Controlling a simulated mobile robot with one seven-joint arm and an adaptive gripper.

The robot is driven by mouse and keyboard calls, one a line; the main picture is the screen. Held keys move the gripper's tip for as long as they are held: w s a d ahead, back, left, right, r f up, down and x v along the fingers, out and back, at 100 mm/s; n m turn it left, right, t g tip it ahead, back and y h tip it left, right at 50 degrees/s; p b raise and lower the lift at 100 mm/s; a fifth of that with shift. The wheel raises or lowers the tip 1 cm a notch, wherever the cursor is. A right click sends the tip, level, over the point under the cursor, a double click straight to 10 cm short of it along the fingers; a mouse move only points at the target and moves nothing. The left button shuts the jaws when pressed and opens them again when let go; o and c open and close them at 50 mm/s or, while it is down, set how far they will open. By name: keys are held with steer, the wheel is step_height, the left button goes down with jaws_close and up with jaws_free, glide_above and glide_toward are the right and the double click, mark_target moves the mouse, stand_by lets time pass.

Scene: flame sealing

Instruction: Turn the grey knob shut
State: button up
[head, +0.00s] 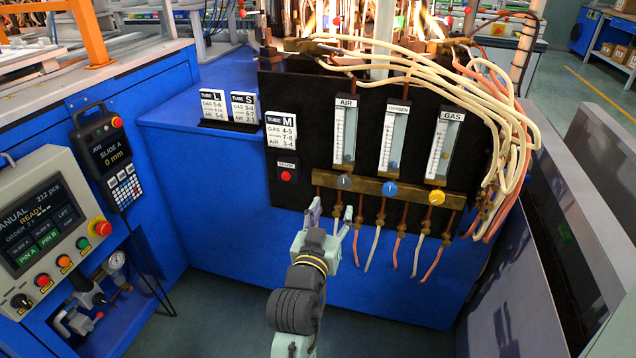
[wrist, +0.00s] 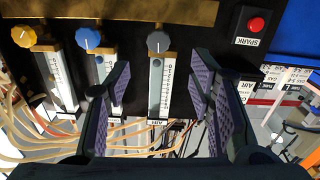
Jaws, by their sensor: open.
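The grey knob (head: 345,182) sits on the brass bar under the AIR flow tube, left of the blue knob (head: 390,188) and the yellow-orange knob (head: 437,197). In the wrist view the grey knob (wrist: 158,42) is at the upper middle, ahead of my fingers and between their lines. My gripper (head: 331,208) is below and slightly left of the grey knob in the head view. My gripper (wrist: 160,90) is open with two purple-padded fingers apart and nothing between them. It does not touch the knob, as far as I can see.
The black panel (head: 315,130) carries a red button (head: 286,175) and three flow tubes. Pink and cream hoses (head: 490,130) hang at its right and below the bar. Flames (head: 400,20) burn above the panel. A control console (head: 50,230) stands at the left.

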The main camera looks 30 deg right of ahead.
mark_target(344, 183)
steer(key=p+x, duration=0.2)
steer(key=x, duration=0.8)
steer(key=shift+w+d, duration=0.1)
steer(key=shift+d, duration=0.3)
steer(key=shift+c, duration=0.3)
